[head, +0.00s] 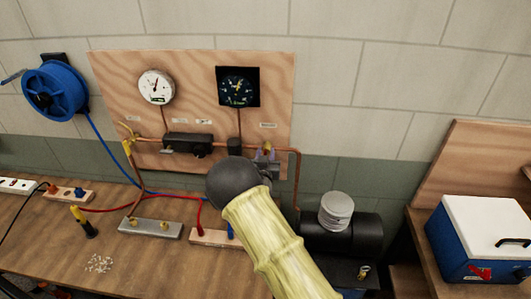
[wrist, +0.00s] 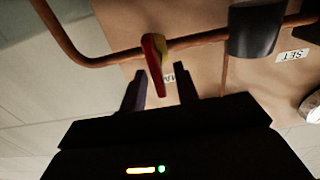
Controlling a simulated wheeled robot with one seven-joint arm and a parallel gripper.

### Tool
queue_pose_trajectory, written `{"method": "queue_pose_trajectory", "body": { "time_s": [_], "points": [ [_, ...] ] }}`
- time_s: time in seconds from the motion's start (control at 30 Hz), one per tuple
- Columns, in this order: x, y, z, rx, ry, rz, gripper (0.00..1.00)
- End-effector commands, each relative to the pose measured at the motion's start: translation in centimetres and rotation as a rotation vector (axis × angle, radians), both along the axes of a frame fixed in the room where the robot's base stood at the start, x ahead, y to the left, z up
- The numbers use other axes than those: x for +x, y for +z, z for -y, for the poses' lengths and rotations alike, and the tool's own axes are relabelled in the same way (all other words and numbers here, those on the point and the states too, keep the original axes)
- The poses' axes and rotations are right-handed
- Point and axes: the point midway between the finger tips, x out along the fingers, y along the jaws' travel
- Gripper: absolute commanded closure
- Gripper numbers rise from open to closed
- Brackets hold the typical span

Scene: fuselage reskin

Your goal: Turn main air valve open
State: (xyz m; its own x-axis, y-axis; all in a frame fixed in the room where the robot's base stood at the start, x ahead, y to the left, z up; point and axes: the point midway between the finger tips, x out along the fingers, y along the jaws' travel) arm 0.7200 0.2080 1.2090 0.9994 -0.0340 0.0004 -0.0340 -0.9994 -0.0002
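The main air valve has a red and yellow lever (wrist: 154,62) on a copper pipe (wrist: 100,55) in the wrist view; a label partly hidden behind it shows "MA". My gripper (wrist: 160,75) is open, with one finger on each side of the lever's free end. A gap shows on both sides, so I see no grip on it. In the head view the valve (head: 267,147) is at the lower right of the wooden panel (head: 200,70), and my gripper (head: 265,160) is right at it, partly hidden by my arm.
A black cylinder (wrist: 256,28) hangs on the pipe beside the valve. The panel carries a white gauge (head: 156,86) and a black gauge (head: 238,87). Below are a workbench (head: 165,268) with hoses and a dark compressor tank (head: 345,235). A blue cooler (head: 480,245) stands at right.

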Motion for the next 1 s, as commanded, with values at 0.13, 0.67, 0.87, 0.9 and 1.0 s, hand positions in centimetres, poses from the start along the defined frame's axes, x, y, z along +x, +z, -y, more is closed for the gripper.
{"method": "queue_pose_trajectory", "body": {
  "time_s": [0.13, 0.67, 0.87, 0.9, 1.0],
  "points": [
    [-0.03, -0.04, 0.01, 0.0, 0.0, 0.0, 0.71],
    [-0.07, -0.18, -0.05, -0.021, 0.0, -0.002, 1.0],
    [-0.09, -0.39, -0.21, -0.087, 0.001, -0.005, 1.0],
    [-0.08, -0.41, -0.25, -0.107, 0.0, -0.005, 1.0],
    [-0.08, -0.52, -0.33, -0.169, 0.0, -0.006, 1.0]
  ]
}}
